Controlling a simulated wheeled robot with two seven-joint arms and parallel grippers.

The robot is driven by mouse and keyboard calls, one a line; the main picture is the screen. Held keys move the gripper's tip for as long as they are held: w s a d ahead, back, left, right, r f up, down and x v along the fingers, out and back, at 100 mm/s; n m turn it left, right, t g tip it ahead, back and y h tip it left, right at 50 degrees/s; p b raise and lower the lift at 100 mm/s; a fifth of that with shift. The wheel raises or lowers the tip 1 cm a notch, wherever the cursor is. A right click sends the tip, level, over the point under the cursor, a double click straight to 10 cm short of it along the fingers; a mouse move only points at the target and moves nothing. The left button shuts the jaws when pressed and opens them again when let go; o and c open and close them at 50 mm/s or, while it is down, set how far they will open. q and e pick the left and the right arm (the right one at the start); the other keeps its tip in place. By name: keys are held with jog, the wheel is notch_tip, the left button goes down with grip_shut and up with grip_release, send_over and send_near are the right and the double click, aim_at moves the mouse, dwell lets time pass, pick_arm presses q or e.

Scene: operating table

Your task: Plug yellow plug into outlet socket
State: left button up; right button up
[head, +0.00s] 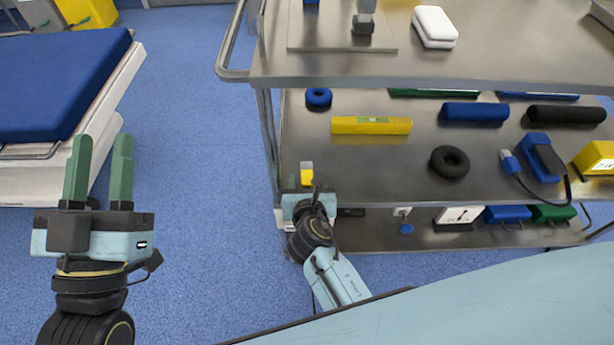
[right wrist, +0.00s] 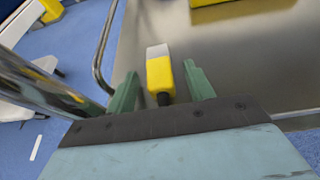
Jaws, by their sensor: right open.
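The yellow plug (head: 307,174) has a pale end and lies on the middle shelf of the metal cart, at its left front. In the right wrist view the yellow plug (right wrist: 160,72) is between the two green fingers of my right gripper (right wrist: 161,76), with visible gaps, its dark end towards the palm. My right gripper (head: 304,185) is open around it. My left gripper (head: 98,168) is open and empty over the floor at the left. I cannot clearly identify the outlet socket; a small white item (head: 402,211) on the lower shelf is too small to tell.
The middle shelf holds a yellow bar (head: 371,125), a black ring (head: 450,161), a blue ring (head: 319,97) and a blue box (head: 540,158) with a cable. The upper shelf (head: 330,68) overhangs behind. A blue-topped bed (head: 60,85) stands left. Shelf around the plug is clear.

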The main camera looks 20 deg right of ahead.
jog(key=c, duration=1.1)
pick_arm(q)
jog(key=shift+w, duration=0.1)
